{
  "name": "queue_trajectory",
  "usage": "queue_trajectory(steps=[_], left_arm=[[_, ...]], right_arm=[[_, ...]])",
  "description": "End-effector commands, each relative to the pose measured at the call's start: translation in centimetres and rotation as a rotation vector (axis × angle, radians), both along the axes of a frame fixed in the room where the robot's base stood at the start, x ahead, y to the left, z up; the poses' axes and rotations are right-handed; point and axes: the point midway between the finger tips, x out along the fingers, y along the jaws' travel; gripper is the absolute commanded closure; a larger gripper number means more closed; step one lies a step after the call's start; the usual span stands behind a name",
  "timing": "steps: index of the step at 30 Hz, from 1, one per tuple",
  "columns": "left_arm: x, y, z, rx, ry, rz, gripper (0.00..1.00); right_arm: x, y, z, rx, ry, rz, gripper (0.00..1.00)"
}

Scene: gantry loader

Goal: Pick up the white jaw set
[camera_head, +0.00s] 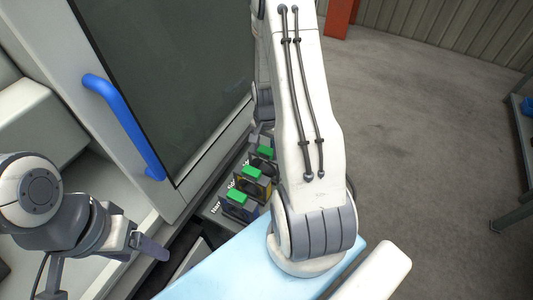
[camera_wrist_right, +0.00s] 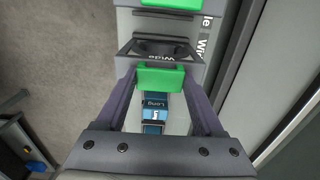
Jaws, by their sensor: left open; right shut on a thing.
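Several jaw sets with green blocks on top stand in a row on a dark rack in the head view. The nearest is dark blue-grey (camera_head: 238,207), with a yellow-bodied one (camera_head: 255,183) behind it. In the right wrist view my right gripper (camera_wrist_right: 162,80) is shut on a green block (camera_wrist_right: 162,76) of a jaw set, one finger on each side. I cannot tell for certain whether this set is the white one. My left gripper (camera_head: 105,270) is open and empty at the lower left.
A machine door with a blue handle (camera_head: 125,128) stands beside the rack. A light blue surface (camera_head: 225,265) lies at the front. In the wrist view, another green block (camera_wrist_right: 172,4) is at the top edge and a blue "Long" label (camera_wrist_right: 155,105) between the fingers.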

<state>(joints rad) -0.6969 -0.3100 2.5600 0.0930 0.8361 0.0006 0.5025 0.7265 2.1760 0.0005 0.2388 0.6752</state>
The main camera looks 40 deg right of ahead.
Motion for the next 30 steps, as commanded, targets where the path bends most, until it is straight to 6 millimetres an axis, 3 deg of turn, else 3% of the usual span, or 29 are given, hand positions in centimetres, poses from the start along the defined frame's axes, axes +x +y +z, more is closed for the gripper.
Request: queue_trajectory(steps=[5,11,24,30], left_arm=[[0.0,0.0,-0.3,0.0,0.0,0.0,0.28],[0.0,0.0,-1.0,0.0,0.0,0.0,0.28],[0.0,0.0,-2.7,0.0,0.0,-0.001,0.28],[0.0,0.0,-2.9,0.0,0.0,-0.001,0.28]], right_arm=[[0.1,-0.1,1.1,-0.002,-0.003,0.0,1.0],[0.1,-0.1,3.7,-0.004,-0.007,0.0,1.0],[-8.3,-3.6,9.2,-0.004,-0.004,-0.007,1.0],[-10.3,-4.4,10.6,-0.002,-0.002,-0.004,1.0]])
